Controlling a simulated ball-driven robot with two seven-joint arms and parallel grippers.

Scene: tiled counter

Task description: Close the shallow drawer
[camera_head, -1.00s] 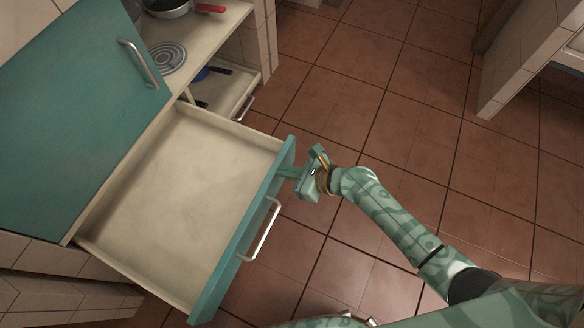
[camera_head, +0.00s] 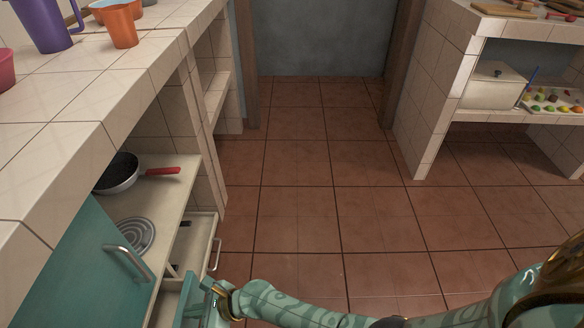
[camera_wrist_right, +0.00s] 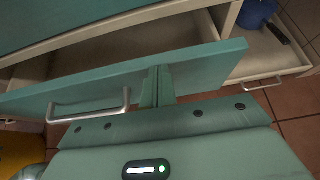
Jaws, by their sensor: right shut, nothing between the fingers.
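The drawer with the teal front (camera_head: 188,293) is part-open below the teal cabinet door, cut off by the bottom edge of the head view. In the right wrist view its teal front (camera_wrist_right: 205,72) crosses the picture, with a silver handle (camera_wrist_right: 90,107) and a dark gap behind it into the drawer. My right gripper (camera_head: 212,290) is at the far end of this front, on its outer side. In the right wrist view its shut, empty fingertips (camera_wrist_right: 157,82) are against or very near the front, right of the handle. My left gripper is out of view.
A second open drawer (camera_head: 204,236) with a silver handle lies just beyond; a blue item (camera_wrist_right: 257,12) is in it. The teal door (camera_head: 85,265) has its own handle. A pan (camera_head: 118,173) with red handle sits on the shelf. The tiled floor (camera_head: 300,190) is clear.

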